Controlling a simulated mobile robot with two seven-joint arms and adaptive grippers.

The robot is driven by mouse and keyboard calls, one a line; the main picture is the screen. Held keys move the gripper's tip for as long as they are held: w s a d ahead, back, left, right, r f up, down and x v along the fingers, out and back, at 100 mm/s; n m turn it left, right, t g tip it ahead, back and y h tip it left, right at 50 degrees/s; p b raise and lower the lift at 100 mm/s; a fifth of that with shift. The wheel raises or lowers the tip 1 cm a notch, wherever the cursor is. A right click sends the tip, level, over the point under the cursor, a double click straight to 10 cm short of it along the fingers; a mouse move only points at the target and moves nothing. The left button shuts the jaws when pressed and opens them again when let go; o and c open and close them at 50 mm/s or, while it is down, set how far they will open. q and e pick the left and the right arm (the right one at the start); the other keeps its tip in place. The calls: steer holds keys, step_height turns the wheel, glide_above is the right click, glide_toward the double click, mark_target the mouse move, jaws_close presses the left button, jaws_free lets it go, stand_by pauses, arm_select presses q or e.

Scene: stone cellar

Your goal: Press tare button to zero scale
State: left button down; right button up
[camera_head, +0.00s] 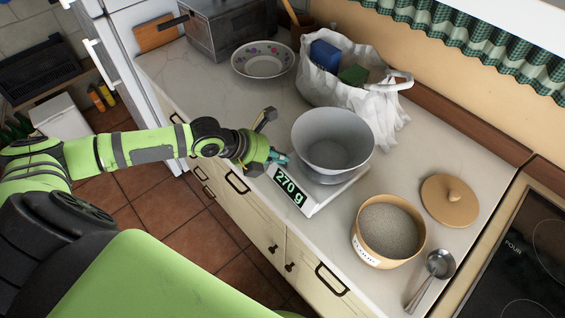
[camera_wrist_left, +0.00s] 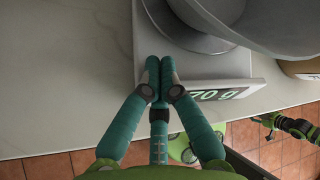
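The white scale (camera_head: 315,195) stands on the counter, its display reading 270 g. A large grey bowl (camera_head: 333,145) sits on its platform; it also shows in the left wrist view (camera_wrist_left: 270,25). My left gripper (camera_head: 281,158) is at the scale's front left corner. In the left wrist view its teal fingertips (camera_wrist_left: 160,68) are together with nothing between them, over the front panel left of the display (camera_wrist_left: 217,94). I cannot tell whether they touch it. No separate tare button shows; the fingers may hide it. A small green-and-black part of mine, possibly my right gripper (camera_wrist_left: 268,122), is at the right.
A tan container of grainy contents (camera_head: 390,232), a wooden lid (camera_head: 450,200) and a metal scoop (camera_head: 437,268) are right of the scale. A white bag (camera_head: 345,90) and a floral bowl (camera_head: 263,61) stand behind. The counter left of the scale is clear.

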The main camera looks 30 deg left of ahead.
arm_select(q)
steer(key=shift+s+f+b, duration=0.25)
steer(key=shift+f+b, duration=0.15)
steer(key=shift+f, duration=0.35)
stand_by(0.5)
steer(key=shift+r, duration=0.1)
steer(key=shift+a+r+p, duration=0.1)
steer(key=shift+r+p, duration=0.35)
steer(key=shift+p, duration=0.1)
steer(key=shift+a+r, duration=0.15)
steer(key=shift+r, duration=0.3)
steer(key=shift+w+r+p, duration=0.15)
steer(key=shift+r+p, duration=0.3)
steer(key=shift+p, duration=0.05)
step_height(320, 180, up, 4)
steer(key=p, duration=0.3)
steer(key=shift+r+p, duration=0.2)
steer(key=shift+p, duration=0.1)
steer(key=shift+f, duration=0.1)
